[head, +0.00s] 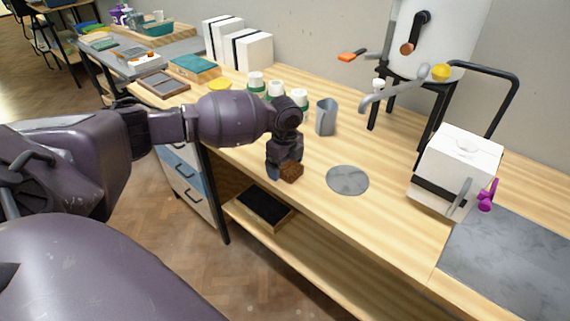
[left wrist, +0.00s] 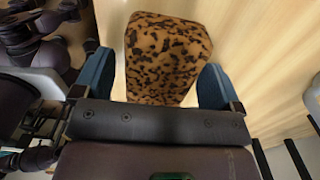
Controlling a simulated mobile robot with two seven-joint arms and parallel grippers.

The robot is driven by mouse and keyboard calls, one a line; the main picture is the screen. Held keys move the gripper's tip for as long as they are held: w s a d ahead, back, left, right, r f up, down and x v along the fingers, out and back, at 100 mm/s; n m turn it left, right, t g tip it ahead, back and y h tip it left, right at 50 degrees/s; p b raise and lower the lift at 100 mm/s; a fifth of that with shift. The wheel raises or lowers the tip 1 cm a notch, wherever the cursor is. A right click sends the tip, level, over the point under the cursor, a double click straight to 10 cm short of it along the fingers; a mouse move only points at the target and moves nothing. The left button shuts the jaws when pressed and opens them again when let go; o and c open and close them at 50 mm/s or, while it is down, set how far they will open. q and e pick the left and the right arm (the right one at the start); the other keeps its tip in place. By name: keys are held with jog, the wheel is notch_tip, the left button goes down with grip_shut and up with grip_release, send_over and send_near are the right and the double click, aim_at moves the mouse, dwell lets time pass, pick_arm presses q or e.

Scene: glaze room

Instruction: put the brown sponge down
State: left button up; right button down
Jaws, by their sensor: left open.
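The brown sponge (head: 291,172) is a small block with dark speckles, near the front edge of the wooden bench. In the left wrist view the sponge (left wrist: 165,55) fills the space between my two blue fingertips. My left gripper (head: 279,170) points down at the bench with its jaws open around the sponge. In the left wrist view the gripper (left wrist: 156,82) shows a small gap beside the sponge on the left; contact on the right is hard to tell. The sponge appears to rest on the bench, though its underside is hidden. My right gripper is not in view.
A grey round disc (head: 347,180) lies right of the sponge. A grey cup (head: 326,117) and several white-and-green jars (head: 275,90) stand behind. A white box-shaped device (head: 456,170) stands at right. A shelf with a black tray (head: 264,207) is below. Bench around the disc is clear.

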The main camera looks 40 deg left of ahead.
pick_arm(q)
notch_tip(320, 180, up, 12)
jog(key=p, duration=0.2)
dwell(0.8)
